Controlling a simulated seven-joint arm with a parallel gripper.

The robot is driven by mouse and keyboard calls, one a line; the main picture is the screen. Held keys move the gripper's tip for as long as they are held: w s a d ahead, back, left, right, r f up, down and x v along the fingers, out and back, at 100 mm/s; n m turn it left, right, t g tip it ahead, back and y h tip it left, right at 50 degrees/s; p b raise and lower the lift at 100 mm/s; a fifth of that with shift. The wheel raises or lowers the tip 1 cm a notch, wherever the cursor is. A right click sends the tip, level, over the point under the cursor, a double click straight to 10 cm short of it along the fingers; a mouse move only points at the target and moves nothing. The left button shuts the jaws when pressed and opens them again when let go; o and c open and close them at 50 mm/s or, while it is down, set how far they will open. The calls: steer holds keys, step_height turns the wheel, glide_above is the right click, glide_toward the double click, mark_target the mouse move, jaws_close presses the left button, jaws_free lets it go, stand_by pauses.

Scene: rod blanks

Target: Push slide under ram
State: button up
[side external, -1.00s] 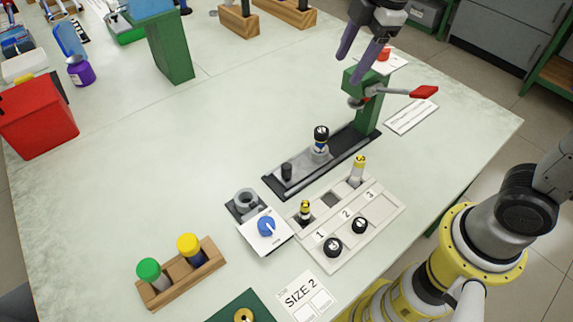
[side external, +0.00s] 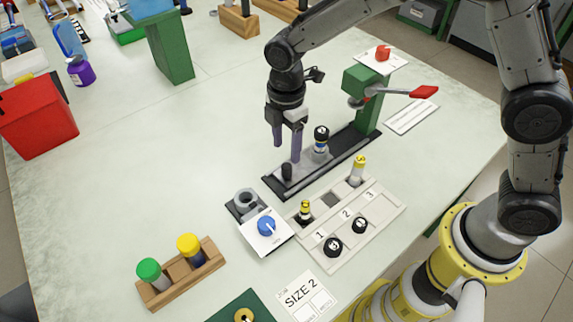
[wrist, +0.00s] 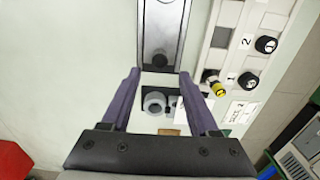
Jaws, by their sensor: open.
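The slide (side external: 303,168) is a grey plate in a dark rail. It has a short black knob (side external: 287,171) at its near left end and a holder with a black-capped rod (side external: 321,138) further back. The green press (side external: 366,98) with a red-handled lever (side external: 424,92) stands over the rail's far right end; the rod stands short of it. My gripper (side external: 287,152) points down, open and empty, just above the knob end. In the wrist view the knob (wrist: 159,60) shows ahead, between the spread fingertips (wrist: 160,74). Contact cannot be told.
A pale tray (side external: 390,216) with numbered places, a yellow-topped rod and black knobs lies in front of the rail.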

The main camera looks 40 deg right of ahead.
mark_target(287, 166)
step_height(287, 166, down, 8)
steer(key=shift+r, duration=0.25)
jaws_close()
stand_by(0.3)
stand_by(1.2)
